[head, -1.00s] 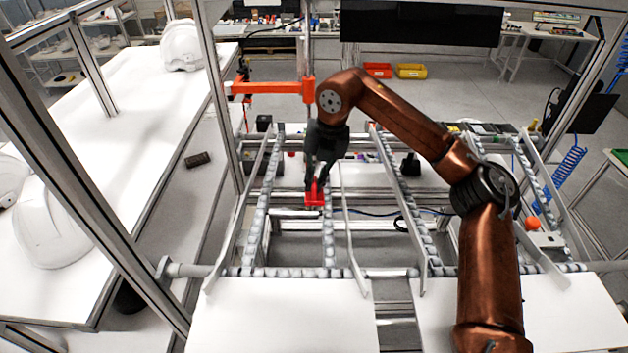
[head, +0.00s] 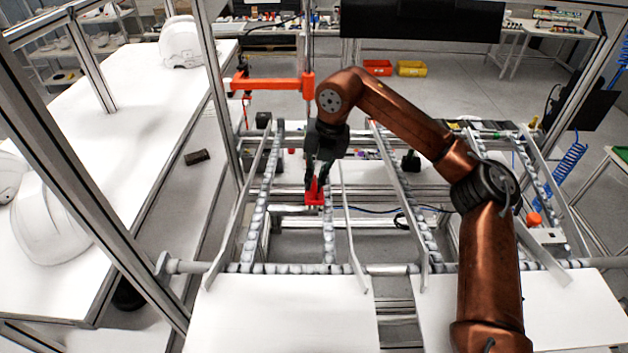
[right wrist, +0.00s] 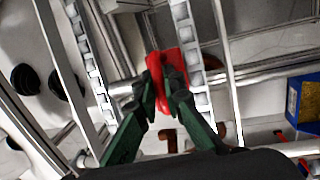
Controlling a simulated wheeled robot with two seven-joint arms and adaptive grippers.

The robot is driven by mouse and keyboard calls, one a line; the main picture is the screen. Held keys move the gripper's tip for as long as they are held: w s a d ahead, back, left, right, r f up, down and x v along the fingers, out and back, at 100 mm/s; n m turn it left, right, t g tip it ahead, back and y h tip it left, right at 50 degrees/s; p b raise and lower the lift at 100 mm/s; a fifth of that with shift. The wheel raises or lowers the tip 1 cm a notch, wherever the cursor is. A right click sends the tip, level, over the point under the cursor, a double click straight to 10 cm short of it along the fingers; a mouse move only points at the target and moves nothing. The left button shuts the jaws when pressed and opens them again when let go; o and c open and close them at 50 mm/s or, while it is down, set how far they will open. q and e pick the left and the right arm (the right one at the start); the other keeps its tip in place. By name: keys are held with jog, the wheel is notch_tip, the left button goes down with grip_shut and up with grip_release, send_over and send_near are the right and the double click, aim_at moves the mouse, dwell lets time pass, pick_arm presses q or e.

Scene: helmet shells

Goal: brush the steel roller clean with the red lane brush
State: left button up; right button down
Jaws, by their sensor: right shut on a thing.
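My right gripper (head: 316,181) is shut on the red lane brush (head: 315,197), held over the middle of the conveyor frame. In the right wrist view, the dark green fingers (right wrist: 164,88) of my gripper close around the brush's upright red part, and its wider red body (right wrist: 168,60) shows behind them. A shiny steel cylinder (right wrist: 122,88), seemingly the steel roller, runs crosswise under the brush and a strip of small wheels. Whether the brush touches it cannot be told. My left gripper is not in view.
Strips of small grey wheels (head: 329,240) and thin metal side rails (head: 349,232) flank the brush. An orange arm (head: 270,86) stands behind it. White panels (head: 285,315) lie in front. White helmet shells (head: 52,222) rest on the left table. A blue box (right wrist: 300,105) shows at right.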

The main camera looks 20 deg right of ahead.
jog(key=shift+s+f, duration=0.1)
jog(key=shift+f, duration=0.15)
jog(key=shift+a, duration=0.1)
jog(key=shift+w+a+p, duration=0.65)
jog(key=shift+w+a, duration=0.35)
jog(key=shift+a, duration=2.65)
jog(key=shift+s+d+f+b, duration=0.2)
jog(key=shift+s+d+b, duration=0.15)
jog(key=shift+d, duration=0.5)
jog(key=shift+s+d+f+b, duration=0.25)
jog(key=shift+d+b, duration=0.1)
jog(key=shift+d, duration=0.55)
jog(key=shift+s+d+f+b, duration=0.25)
jog(key=shift+d+b, duration=0.1)
jog(key=shift+d, duration=0.5)
jog(key=shift+s+d+r, duration=0.1)
jog(key=shift+s+d, duration=0.1)
jog(key=shift+d, duration=0.4)
jog(key=shift+s+d+r, duration=0.1)
jog(key=shift+s+d, duration=0.05)
jog(key=shift+d, duration=0.45)
jog(key=shift+a, duration=0.1)
